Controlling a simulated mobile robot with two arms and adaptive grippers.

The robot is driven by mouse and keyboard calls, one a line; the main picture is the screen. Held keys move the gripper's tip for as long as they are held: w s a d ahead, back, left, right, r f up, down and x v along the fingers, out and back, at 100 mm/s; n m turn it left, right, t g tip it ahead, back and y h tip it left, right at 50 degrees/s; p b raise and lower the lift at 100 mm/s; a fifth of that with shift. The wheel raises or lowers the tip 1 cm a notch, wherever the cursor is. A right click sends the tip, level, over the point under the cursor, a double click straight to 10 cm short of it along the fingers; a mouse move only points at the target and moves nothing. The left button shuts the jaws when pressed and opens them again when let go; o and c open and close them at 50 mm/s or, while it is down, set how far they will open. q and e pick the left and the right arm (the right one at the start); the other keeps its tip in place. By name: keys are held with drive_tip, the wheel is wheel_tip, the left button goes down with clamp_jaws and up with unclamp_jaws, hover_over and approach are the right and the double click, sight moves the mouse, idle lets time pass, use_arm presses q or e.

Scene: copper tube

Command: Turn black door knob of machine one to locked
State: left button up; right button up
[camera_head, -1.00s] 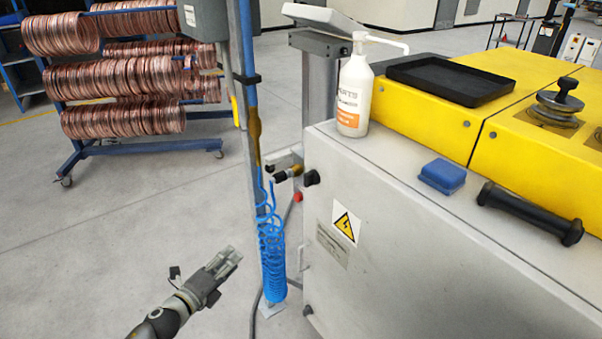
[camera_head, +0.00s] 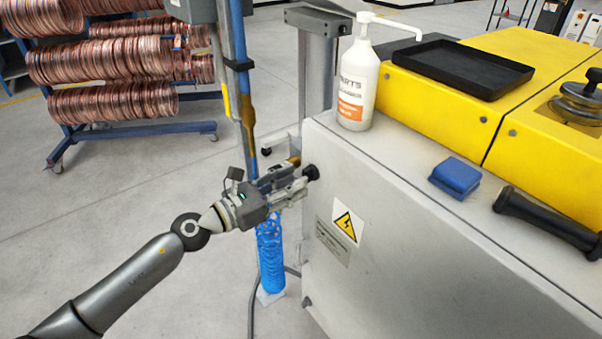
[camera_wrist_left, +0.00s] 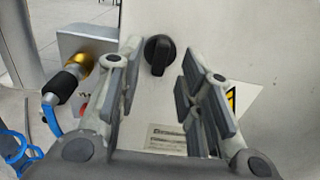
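The black door knob (camera_head: 311,172) sits on the upper left of the grey machine's front door (camera_head: 400,260). In the left wrist view the knob (camera_wrist_left: 159,55) is round with a raised grip bar that stands roughly upright. My left gripper (camera_head: 300,184) reaches in from the left, close to the knob. In the left wrist view its fingers (camera_wrist_left: 155,95) are spread apart with nothing between them, and the knob shows in the gap beyond the tips. I cannot tell whether any finger touches it. My right gripper is not in view.
A blue coiled air hose (camera_head: 271,255) hangs by a pole beside the gripper. A brass fitting with a black sleeve (camera_wrist_left: 64,82) is close to the left finger. A white pump bottle (camera_head: 357,85) and a blue block (camera_head: 455,177) stand on the machine top.

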sight(309, 174)
use_arm(q)
drive_tip(key=shift+x, duration=1.55)
clamp_jaws()
